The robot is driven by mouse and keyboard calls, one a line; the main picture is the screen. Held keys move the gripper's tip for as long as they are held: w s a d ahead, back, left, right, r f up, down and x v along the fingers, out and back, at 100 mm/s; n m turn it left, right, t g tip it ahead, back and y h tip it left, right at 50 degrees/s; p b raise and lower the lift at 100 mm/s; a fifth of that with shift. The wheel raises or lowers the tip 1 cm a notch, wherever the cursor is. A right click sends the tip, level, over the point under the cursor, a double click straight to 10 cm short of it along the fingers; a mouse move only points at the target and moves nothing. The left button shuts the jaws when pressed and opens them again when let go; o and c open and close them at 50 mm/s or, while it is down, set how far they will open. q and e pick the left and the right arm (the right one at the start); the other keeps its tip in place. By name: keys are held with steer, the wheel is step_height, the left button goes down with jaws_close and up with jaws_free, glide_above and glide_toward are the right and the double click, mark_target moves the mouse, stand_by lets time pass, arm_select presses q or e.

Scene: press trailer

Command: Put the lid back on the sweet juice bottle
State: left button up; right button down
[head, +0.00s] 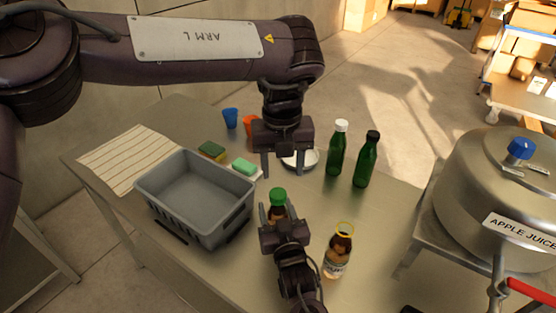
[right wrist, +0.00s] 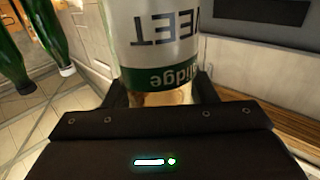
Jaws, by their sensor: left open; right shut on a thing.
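My right gripper (head: 279,212) is shut on the sweet juice bottle (head: 277,213), which stands between its fingers. A green lid (head: 278,195) shows at the bottle's top; I cannot tell whether it is fully seated. In the right wrist view the bottle (right wrist: 165,35) fills the top middle, its label reading "WEET" upside down above a green band. My left gripper (head: 285,170) is open and empty, above and just behind the green lid, fingers pointing down. Another small bottle (head: 337,253) with brown contents and a yellow ring at its top stands to the right.
A grey crate (head: 197,238) stands left on the table. Behind are sponges (head: 212,149), a blue cup (head: 230,118), an orange cup (head: 251,124) and a white dish (head: 309,161). Two green bottles (head: 366,160) stand behind right. A steel apple juice tank (head: 485,190) is at right.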

mark_target(278, 193)
arm_select(q)
steer(key=n, duration=0.2)
steer(key=r+n, duration=0.1)
steer(key=a+n, duration=0.1)
steer(key=n, duration=0.1)
steer(key=shift+s+r+n, duration=0.1)
steer(key=shift+r+n, duration=0.05)
steer(key=shift+n, duration=0.15)
steer(key=shift+f, duration=4)
steer(key=shift+c, duration=0.3)
steer(key=c, duration=0.9)
steer(key=o, duration=1.1)
steer(key=shift+o, duration=0.2)
